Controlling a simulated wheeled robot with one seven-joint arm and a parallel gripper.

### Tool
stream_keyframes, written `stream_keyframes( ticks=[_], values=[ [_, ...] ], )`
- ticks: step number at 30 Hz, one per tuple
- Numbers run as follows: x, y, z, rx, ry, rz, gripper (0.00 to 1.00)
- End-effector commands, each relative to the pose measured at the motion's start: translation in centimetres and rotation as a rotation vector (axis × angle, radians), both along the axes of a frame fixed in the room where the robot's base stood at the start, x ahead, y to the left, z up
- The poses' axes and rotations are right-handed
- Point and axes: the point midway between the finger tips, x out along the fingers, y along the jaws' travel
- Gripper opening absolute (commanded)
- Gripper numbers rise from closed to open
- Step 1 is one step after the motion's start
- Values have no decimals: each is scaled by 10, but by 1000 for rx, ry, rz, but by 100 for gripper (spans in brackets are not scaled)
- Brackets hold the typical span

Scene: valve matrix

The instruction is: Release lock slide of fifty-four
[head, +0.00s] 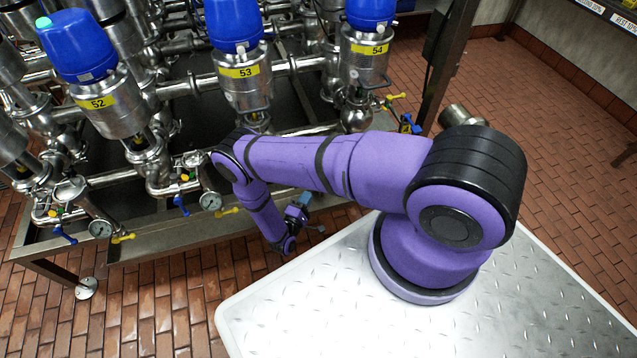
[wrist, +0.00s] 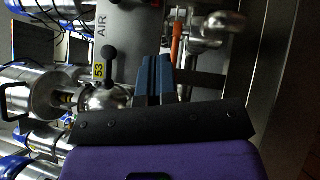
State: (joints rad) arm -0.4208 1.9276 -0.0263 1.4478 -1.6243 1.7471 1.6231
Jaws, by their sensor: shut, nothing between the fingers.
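Valve fifty-four (head: 364,58), a steel body with a blue cap and a yellow 54 label (head: 377,50), stands at the top right of the rack in the head view. I cannot make out its lock slide in either view. My gripper (wrist: 157,62) shows in the wrist view with its blue-grey fingers together and nothing between them. A grey panel marked AIR (wrist: 125,25) lies beyond it, with a black knobbed handle (wrist: 110,65) and a yellow 53 tag (wrist: 99,71) left of the fingers. In the head view my arm hangs low before the rack.
Valves 53 (head: 240,72) and 52 (head: 100,102) stand to the left. Pipes, gauges (head: 211,201) and small yellow and blue handles stick out along the rack front. An orange rod (wrist: 177,40) is close right of the fingers. Brick floor (head: 545,105) is open at right.

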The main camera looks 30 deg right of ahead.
Motion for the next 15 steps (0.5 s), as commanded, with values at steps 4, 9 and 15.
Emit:
stream_keyframes(
  ticks=[4,9,15],
  values=[
    [9,-18,4,-1,0,-4,0],
    [25,-45,10,0,-1,-5,0],
    [43,-77,17,0,-1,-5,0]
  ],
)
